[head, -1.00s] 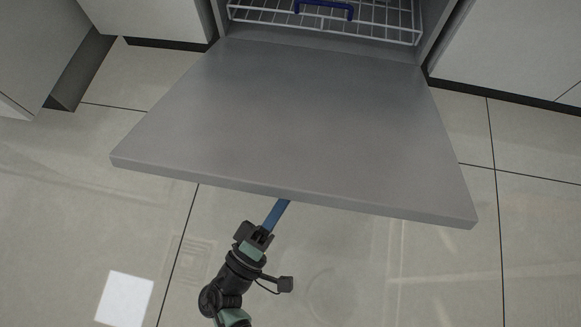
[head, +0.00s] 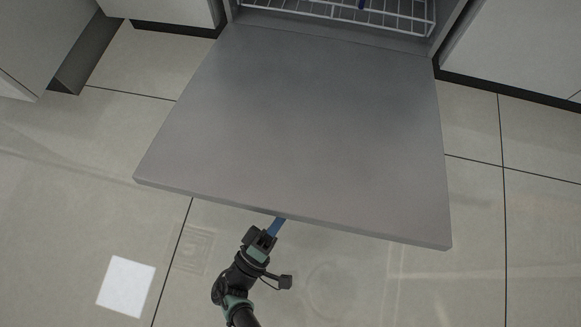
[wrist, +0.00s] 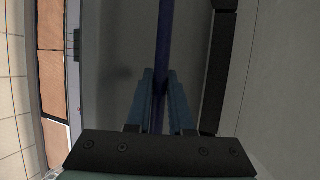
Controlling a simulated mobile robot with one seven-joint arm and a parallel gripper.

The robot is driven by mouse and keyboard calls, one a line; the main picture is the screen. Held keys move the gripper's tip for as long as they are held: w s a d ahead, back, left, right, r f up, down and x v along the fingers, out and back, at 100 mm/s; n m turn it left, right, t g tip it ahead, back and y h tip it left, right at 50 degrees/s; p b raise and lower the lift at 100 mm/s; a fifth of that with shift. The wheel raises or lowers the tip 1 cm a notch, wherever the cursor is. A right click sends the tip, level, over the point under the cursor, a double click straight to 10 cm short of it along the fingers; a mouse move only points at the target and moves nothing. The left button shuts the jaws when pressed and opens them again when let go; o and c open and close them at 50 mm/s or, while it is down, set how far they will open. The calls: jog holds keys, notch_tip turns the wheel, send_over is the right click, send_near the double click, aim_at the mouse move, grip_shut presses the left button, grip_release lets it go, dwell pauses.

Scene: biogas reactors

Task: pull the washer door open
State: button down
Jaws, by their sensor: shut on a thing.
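The washer door (head: 300,130) is a grey panel, folded down and out from the washer front, close to level in the head view. My gripper (head: 276,228) reaches under its near edge, left of the middle, and the door hides what it holds there. In the wrist view, the two blue fingers of my gripper (wrist: 163,98) are closed around a dark blue bar, the door handle (wrist: 164,40). The bar runs away between the fingers, beside a grey surface.
Inside the washer, a white wire rack (head: 345,12) shows at the top. Pale cabinets (head: 515,45) flank the opening.

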jog(key=shift+w, duration=0.15)
jog(key=c, duration=0.8)
grip_release()
jog(key=v, duration=0.7)
jog(key=shift+s+a, duration=0.15)
jog(key=shift+s, duration=0.15)
